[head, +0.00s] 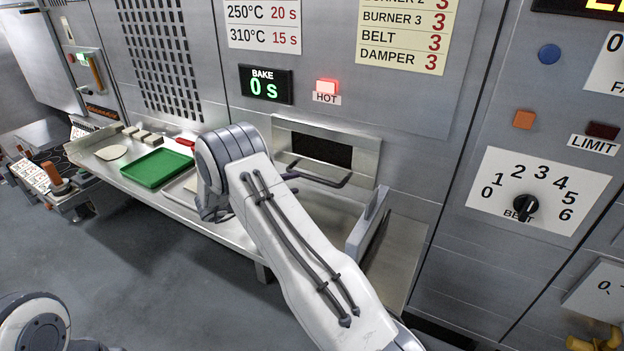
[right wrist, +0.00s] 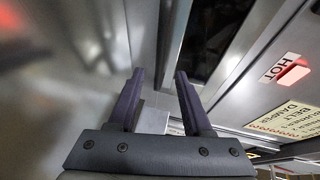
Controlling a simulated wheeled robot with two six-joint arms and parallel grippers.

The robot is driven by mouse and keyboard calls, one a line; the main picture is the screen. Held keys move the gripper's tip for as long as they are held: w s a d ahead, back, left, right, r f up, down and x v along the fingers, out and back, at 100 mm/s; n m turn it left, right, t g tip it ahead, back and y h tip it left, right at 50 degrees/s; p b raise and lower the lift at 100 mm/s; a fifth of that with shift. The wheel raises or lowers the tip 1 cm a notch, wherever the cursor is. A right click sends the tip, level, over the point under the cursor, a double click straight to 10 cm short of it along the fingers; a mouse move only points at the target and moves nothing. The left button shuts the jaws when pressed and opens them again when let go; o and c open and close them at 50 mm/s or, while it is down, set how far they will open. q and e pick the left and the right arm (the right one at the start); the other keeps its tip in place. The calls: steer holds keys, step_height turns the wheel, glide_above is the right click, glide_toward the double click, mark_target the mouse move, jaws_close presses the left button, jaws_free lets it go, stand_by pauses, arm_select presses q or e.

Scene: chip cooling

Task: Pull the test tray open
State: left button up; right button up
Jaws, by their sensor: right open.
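The test tray's front shows as a framed slot with a dark opening (head: 321,148) in the grey oven panel, centre of the head view. A dark bar handle (head: 322,178) sticks out just below it; its left end is behind my right arm. The tray appears pushed in. The framed dark opening (right wrist: 214,38) also shows at the top of the right wrist view. My right gripper (right wrist: 158,75) is open, with nothing visible between its fingers. In the head view its fingers are mostly hidden by my wrist, left of the handle. My left gripper is out of view.
A steel counter (head: 123,180) runs below the panel, with a green tray (head: 157,168) on it. An upright grey plate (head: 368,225) stands right of the slot. A lit red HOT lamp (head: 327,86) and a BAKE display (head: 265,84) are above. Open floor lies in front.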

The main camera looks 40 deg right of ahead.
mark_target(310, 179)
steer(key=d, duration=0.2)
steer(key=d+f+p, duration=0.1)
steer(key=d, duration=0.5)
steer(key=shift+f, duration=0.2)
jaws_close()
stand_by(1.0)
